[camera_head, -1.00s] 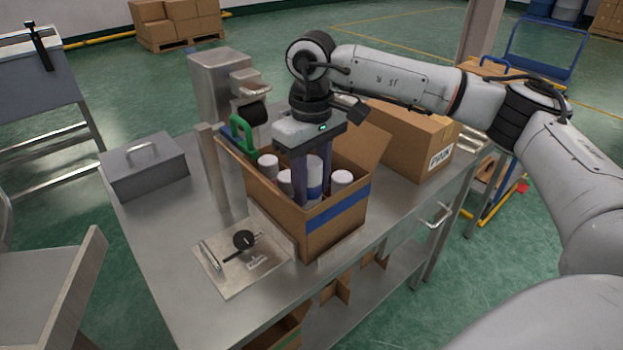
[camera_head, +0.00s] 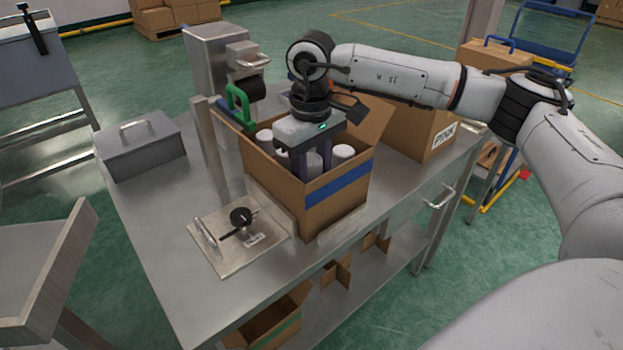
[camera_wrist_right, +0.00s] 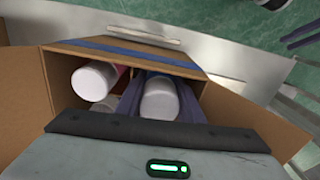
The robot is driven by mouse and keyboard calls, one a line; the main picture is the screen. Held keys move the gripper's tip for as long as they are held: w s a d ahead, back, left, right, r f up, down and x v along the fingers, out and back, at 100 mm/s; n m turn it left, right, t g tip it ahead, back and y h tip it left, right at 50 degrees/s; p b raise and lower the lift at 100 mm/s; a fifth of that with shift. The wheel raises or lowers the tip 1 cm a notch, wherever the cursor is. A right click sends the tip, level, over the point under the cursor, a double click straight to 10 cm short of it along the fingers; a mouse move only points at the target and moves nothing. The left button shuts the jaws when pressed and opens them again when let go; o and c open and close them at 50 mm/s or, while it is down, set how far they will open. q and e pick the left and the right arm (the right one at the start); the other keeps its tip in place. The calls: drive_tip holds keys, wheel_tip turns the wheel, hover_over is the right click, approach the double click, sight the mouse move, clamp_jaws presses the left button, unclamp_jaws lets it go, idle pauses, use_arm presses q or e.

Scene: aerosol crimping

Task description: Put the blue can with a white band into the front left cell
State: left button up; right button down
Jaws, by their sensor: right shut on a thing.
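The open cardboard box with a blue stripe (camera_head: 318,208) stands on the steel table. My right gripper (camera_head: 312,170) reaches down inside it, fingers pointing down. Its dark purple fingers are shut on the can (camera_wrist_right: 160,98), whose pale top shows between them in the right wrist view. The can's blue body and white band are now mostly hidden by the fingers and box walls. Its bottom and exact cell are hidden, so I cannot tell whether it touches the box floor. My left gripper is not in view.
Other white-capped cans (camera_head: 343,152) stand in the box close to the fingers; one (camera_wrist_right: 94,80) shows beside the gripper. A green-handled tool (camera_head: 238,103), a steel post and a plate with a dial (camera_head: 241,216) adjoin the box. A closed carton stands behind right.

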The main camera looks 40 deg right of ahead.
sight(311, 159)
drive_tip(key=c, duration=1.1)
unclamp_jaws()
drive_tip(key=shift+a, duration=0.1)
wheel_tip(311, 159, up, 9)
drive_tip(key=shift+r, duration=0.2)
drive_tip(key=shift+d+r, duration=0.2)
drive_tip(key=shift+r, duration=0.35)
drive_tip(key=shift+s+d+f, duration=0.1)
drive_tip(key=shift+f, duration=0.05)
